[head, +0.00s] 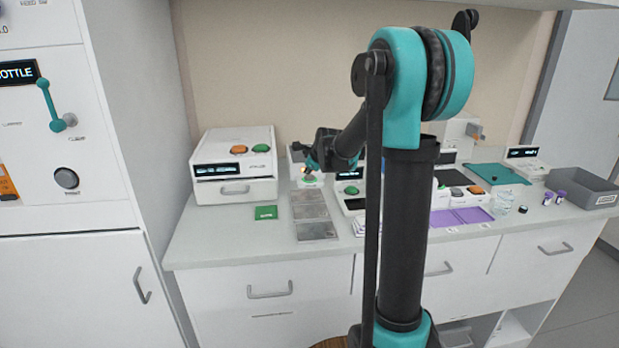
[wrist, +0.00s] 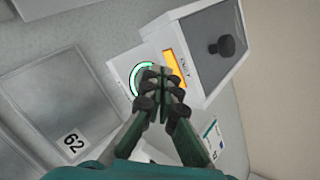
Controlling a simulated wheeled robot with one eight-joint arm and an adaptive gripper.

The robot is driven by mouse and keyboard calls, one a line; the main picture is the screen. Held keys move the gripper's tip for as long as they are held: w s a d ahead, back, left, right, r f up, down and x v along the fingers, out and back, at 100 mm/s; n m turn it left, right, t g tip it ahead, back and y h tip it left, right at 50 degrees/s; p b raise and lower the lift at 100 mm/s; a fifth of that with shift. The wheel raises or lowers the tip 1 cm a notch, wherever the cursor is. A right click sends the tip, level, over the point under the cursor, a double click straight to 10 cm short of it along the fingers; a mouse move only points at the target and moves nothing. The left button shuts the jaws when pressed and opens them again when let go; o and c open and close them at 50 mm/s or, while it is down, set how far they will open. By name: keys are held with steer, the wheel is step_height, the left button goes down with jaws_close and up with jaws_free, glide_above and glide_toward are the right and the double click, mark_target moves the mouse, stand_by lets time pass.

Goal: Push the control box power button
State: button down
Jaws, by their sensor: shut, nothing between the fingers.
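The control box (wrist: 128,62) is a small white unit with a taller back part carrying a dark knob (wrist: 222,46). On its front part is a round button with a lit green ring (wrist: 137,78), beside an orange label panel (wrist: 176,68). My gripper (wrist: 160,74) is shut and empty, its fingertips over the right side of the ring and hiding part of the button. I cannot tell whether they touch it. In the head view my gripper (head: 309,170) is above the green button (head: 309,181), and my arm hides part of the box.
Flat grey plates (head: 310,205) lie in front of the box; one bears the label 62 (wrist: 72,143). A white machine with orange and green buttons (head: 234,165) stands to the left. Another display unit (head: 349,188) stands close on the right. A green card (head: 266,212) lies on the counter.

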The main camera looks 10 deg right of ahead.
mark_target(309, 179)
steer(key=shift+f, duration=0.15)
steer(key=shift+f, duration=0.25)
steer(key=shift+f, duration=0.25)
stand_by(0.4)
steer(key=shift+r, duration=0.7)
steer(key=shift+r, duration=3)
